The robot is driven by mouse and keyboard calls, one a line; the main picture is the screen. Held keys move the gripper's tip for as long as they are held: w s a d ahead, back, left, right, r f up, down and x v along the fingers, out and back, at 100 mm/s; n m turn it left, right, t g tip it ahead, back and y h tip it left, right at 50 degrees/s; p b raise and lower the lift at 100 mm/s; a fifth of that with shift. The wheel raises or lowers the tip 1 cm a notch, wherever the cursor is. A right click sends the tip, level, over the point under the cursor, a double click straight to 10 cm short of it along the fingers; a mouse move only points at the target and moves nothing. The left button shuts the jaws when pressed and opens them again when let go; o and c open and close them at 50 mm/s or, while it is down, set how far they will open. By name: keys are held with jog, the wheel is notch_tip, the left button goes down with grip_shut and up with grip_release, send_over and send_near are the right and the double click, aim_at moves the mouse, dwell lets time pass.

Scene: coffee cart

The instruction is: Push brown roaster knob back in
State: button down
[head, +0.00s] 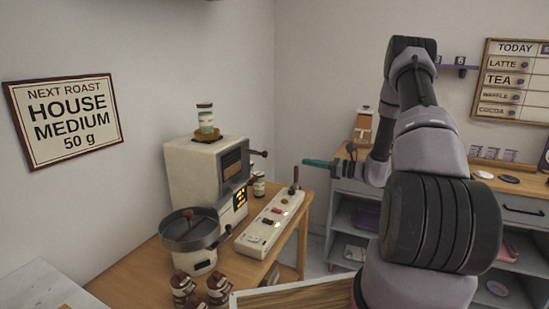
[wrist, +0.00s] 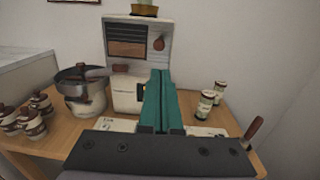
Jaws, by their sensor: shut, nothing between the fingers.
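The cream roaster (head: 190,175) stands on the wooden cart against the wall; its front also shows in the wrist view (wrist: 117,48). The brown roaster knob (head: 261,153) sticks out from the upper front on a short rod, apart from the face in the head view. In the wrist view the knob (wrist: 158,44) appears as a brown disc right of the dark window. My gripper (head: 306,161) has teal fingers, shut and empty, in the air to the right of the knob and not touching it. In the wrist view the fingertips (wrist: 160,73) lie just below the knob.
A round cooling pan (head: 188,230) sits before the roaster. A switch panel (head: 270,223) with an upright brown-handled lever (head: 294,180) lies beneath my gripper. Several brown-lidded jars (head: 219,289) stand at the front, and others right of the roaster. Air between gripper and knob looks clear.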

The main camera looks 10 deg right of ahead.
send_near(260, 153)
jog(key=x, duration=0.3)
jog(key=shift+w+a+f, duration=0.2)
jog(key=shift+w+a, duration=0.15)
jog(key=shift+w, duration=0.2)
jog(key=shift+a, duration=0.1)
jog(key=x, duration=0.5)
jog(key=shift+w+f, duration=0.1)
jog(key=shift+w, duration=0.15)
jog(key=shift+w+a, duration=0.15)
jog(key=shift+a, duration=0.15)
jog(key=shift+d, duration=0.1)
